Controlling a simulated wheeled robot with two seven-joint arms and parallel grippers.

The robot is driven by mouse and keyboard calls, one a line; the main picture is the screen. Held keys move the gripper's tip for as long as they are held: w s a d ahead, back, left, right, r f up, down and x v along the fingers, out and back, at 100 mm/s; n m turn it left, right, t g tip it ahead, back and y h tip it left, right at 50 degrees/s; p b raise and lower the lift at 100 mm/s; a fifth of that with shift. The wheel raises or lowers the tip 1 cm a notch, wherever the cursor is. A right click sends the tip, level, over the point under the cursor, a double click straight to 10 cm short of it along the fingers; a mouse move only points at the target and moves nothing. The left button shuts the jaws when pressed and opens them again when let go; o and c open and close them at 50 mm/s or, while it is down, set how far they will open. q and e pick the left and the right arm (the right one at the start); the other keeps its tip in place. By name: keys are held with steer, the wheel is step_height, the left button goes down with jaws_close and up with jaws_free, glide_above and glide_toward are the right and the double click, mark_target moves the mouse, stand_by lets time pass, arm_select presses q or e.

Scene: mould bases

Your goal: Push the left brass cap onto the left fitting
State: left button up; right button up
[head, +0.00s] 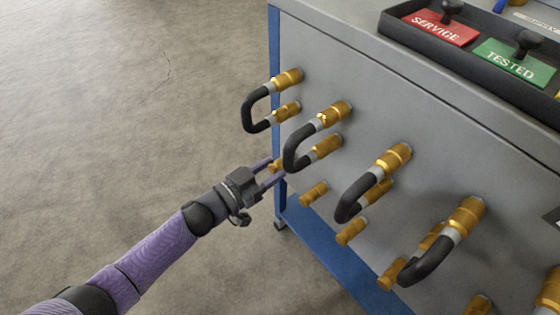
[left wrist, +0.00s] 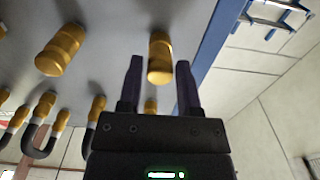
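The left brass cap (head: 275,166) is at the left end of the bottom row of brass pieces on the grey panel, partly hidden by my gripper. In the left wrist view the cap (left wrist: 159,60) points out from the panel, between the fingers near their tips, with a narrow gap on each side. The left fitting behind it cannot be told apart from the cap. My left gripper (head: 267,172) is open, its fingers on either side of the cap; they also show in the left wrist view (left wrist: 159,78). My right gripper is not in view.
Another brass piece (head: 313,193) is to the right in the bottom row. A black hose loop (head: 250,110) with brass ends hangs above my gripper, with several more to the right. The blue frame post (head: 274,60) edges the panel. Open floor (head: 130,120) lies left.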

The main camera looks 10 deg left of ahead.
mark_target(271, 170)
arm_select(q)
jaws_close()
steer(key=shift+s, duration=0.1)
steer(key=shift+s+a, duration=0.15)
steer(key=shift+a, duration=0.05)
steer(key=shift+p+v, duration=0.9)
steer(key=shift+v, duration=1.3)
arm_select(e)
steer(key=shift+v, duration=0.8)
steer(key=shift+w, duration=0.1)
arm_select(q)
steer(key=p+v, duration=0.1)
steer(key=v, duration=0.5)
steer(key=shift+p, duration=0.3)
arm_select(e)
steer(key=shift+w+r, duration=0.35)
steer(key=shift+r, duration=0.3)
